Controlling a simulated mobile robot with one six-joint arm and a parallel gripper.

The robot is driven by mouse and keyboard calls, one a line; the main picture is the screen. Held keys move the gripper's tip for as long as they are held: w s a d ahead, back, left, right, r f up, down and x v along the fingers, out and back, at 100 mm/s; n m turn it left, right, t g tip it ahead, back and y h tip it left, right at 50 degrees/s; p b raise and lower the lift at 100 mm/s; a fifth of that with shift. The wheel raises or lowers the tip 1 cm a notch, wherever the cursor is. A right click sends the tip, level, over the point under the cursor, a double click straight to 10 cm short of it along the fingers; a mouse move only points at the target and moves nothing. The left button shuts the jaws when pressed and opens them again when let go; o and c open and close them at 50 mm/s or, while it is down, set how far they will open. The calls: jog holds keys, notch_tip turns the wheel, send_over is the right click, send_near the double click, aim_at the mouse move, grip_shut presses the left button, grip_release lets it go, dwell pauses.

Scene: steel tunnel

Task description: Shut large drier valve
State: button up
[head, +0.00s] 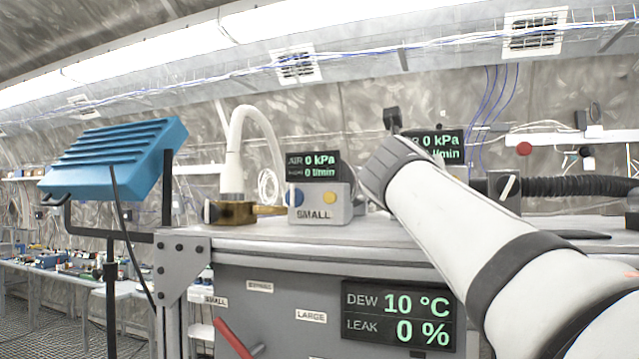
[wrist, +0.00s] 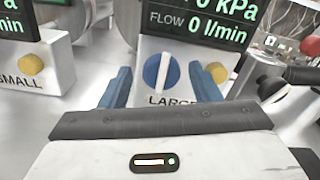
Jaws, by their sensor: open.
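In the wrist view a round blue knob (wrist: 152,70) with a near-upright white pointer sits on the white LARGE unit (wrist: 147,47), above its label. My gripper (wrist: 160,74) is open, with one blue finger on each side of the knob in the picture; contact cannot be told. In the head view my arm hides most of this unit and the gripper. A LARGE label (head: 311,317) also shows on the grey cabinet front (head: 290,285). A slanted red lever (head: 232,338) shows at the lower left there, below the BYPASS label (head: 259,287).
The SMALL unit (head: 318,205) stands to the left on the bench top, beside a brass fitting (head: 236,212) with a white hose. The cabinet display (head: 398,314) reads DEW 10 °C, LEAK 0 %. A blue lamp (head: 115,158) on a stand is far left. A yellow button (wrist: 217,72) is close right of the knob.

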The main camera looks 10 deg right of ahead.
jog(key=shift+c, duration=0.5)
jog(key=c, duration=0.9)
jog(key=shift+s, duration=0.1)
jog(key=shift+m, duration=0.3)
jog(key=m+b, duration=0.1)
jog(key=m, duration=0.2)
jog(key=shift+f+m, duration=0.1)
jog(key=shift+m, duration=0.2)
jog(key=m+b, duration=0.1)
jog(key=m, duration=0.3)
jog(key=shift+m, duration=0.3)
jog(key=m+b, duration=0.2)
jog(key=m, duration=0.3)
jog(key=shift+m+b, duration=0.7)
jog(key=shift+m, duration=0.9)
